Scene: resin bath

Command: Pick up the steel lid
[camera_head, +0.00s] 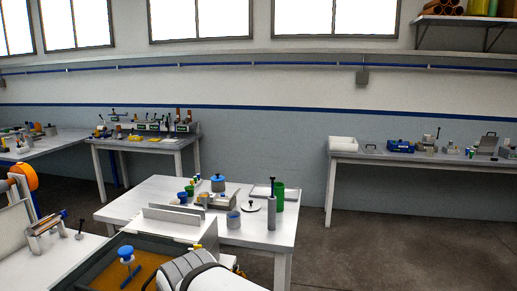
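A flat round lid with a dark knob (251,206), light grey like steel, lies on the white table (157,193) in the middle. It sits just left of a tall grey cylinder (271,212) with a dark top, apart from it. A blue-grey pot (218,185) with a knob on top stands behind it to the left. White and grey rounded parts at the bottom centre look like my own arm. My gripper's fingers cannot be made out, so nothing shows of what it holds.
A bath of amber liquid (150,270) with a blue-topped tool (127,258) is in the foreground. Open floor (400,235) lies to the right.

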